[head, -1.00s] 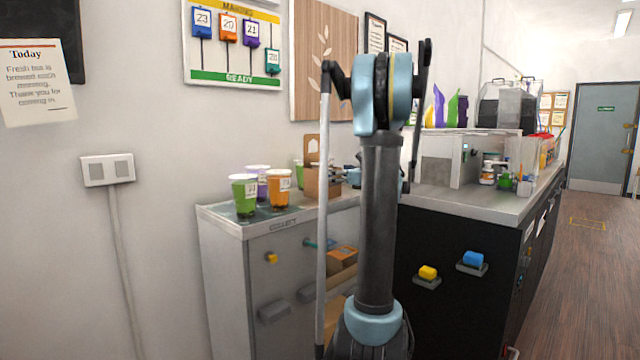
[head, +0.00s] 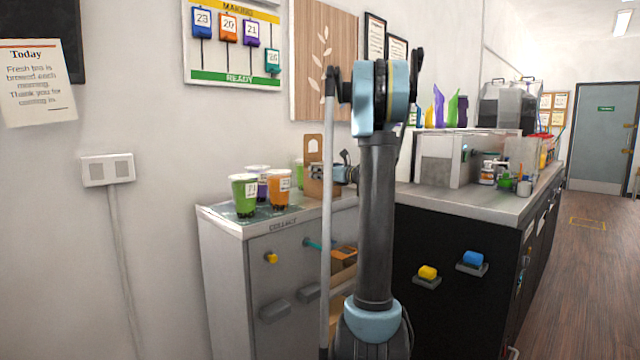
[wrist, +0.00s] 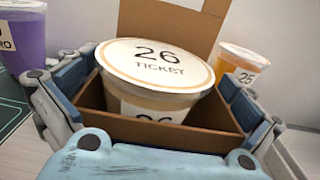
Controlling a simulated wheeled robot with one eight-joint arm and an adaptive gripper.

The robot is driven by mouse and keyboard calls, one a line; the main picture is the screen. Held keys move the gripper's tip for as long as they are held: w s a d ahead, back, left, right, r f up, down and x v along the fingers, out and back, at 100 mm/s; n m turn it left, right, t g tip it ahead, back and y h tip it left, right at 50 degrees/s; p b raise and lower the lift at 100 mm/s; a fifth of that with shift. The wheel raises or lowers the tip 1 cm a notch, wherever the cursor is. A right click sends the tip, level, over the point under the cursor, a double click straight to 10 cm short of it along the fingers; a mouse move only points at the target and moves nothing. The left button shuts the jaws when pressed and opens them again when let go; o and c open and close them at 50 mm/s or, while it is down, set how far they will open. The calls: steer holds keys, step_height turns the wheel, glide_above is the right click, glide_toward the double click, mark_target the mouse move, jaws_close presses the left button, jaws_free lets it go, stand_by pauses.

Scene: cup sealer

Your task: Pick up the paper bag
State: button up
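The paper bag (head: 313,182) is a brown open-topped carrier with a tall back panel, at the right end of the grey collect counter. In the wrist view, the bag (wrist: 190,123) holds a lidded cup marked 26 (wrist: 157,62). My gripper (head: 345,173) is at the bag's right side in the head view, partly hidden by my arm. In the wrist view, the blue finger pads of my gripper (wrist: 158,100) lie against the bag's left and right walls. The bag's underside is hidden in the wrist view, and I cannot tell whether it touches the counter.
A green cup (head: 244,197), an orange cup (head: 279,190) and a purple cup (head: 262,186) stand left of the bag on the collect counter (head: 225,222). Another green cup (head: 298,172) is behind them. A black counter (head: 450,240) with equipment stands to the right.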

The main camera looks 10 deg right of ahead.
steer(key=c, duration=0.7)
step_height(320, 180, up, 10)
stand_by(0.4)
